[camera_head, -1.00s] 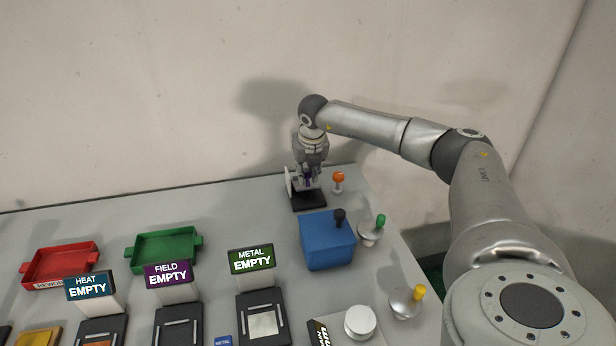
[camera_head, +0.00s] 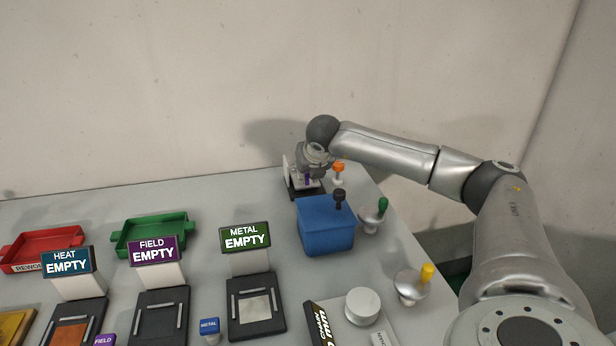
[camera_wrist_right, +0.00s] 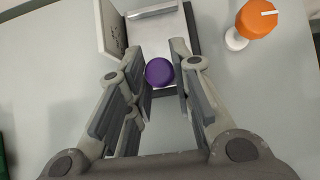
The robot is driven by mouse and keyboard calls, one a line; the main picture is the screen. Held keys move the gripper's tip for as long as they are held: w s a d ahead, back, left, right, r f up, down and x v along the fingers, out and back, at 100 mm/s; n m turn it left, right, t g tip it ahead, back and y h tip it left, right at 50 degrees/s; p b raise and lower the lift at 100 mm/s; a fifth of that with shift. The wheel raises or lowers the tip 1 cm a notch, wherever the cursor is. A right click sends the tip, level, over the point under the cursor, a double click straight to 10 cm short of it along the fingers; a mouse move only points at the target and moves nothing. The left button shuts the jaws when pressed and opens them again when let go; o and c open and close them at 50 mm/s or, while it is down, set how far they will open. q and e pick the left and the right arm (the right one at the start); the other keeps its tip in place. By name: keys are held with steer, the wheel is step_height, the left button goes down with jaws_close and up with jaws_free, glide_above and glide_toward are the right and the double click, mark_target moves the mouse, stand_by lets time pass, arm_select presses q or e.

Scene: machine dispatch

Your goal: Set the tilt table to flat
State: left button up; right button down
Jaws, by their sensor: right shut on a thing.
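The tilt table (camera_head: 292,188) stands at the back right of the bench, with a black base, a pale plate and a white upright side panel. In the right wrist view its silver plate (camera_wrist_right: 160,32) shows, but I cannot tell its exact tilt. A purple knob (camera_wrist_right: 159,72) stands at the plate's near part, and it shows small in the head view (camera_head: 307,177). My right gripper (camera_wrist_right: 164,77) is shut on the purple knob, one finger on each side. In the head view the gripper hides part of the table. My left gripper is not in view.
An orange-topped knob (camera_head: 338,168) stands close right of the tilt table. A blue box (camera_head: 326,225) with a black knob (camera_head: 339,196) is in front. Green (camera_head: 383,205) and yellow (camera_head: 427,273) levers line the right side. Green (camera_head: 150,236) and red (camera_head: 40,250) trays lie left.

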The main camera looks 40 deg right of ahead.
stand_by(0.3)
steer(key=c, duration=1.3)
jaws_free()
steer(key=shift+o, duration=0.2)
steer(key=shift+s, duration=0.1)
steer(key=shift+s+a+r, duration=0.15)
steer(key=shift+r, duration=0.2)
steer(key=v, duration=1.1)
steer(key=shift+s, duration=0.1)
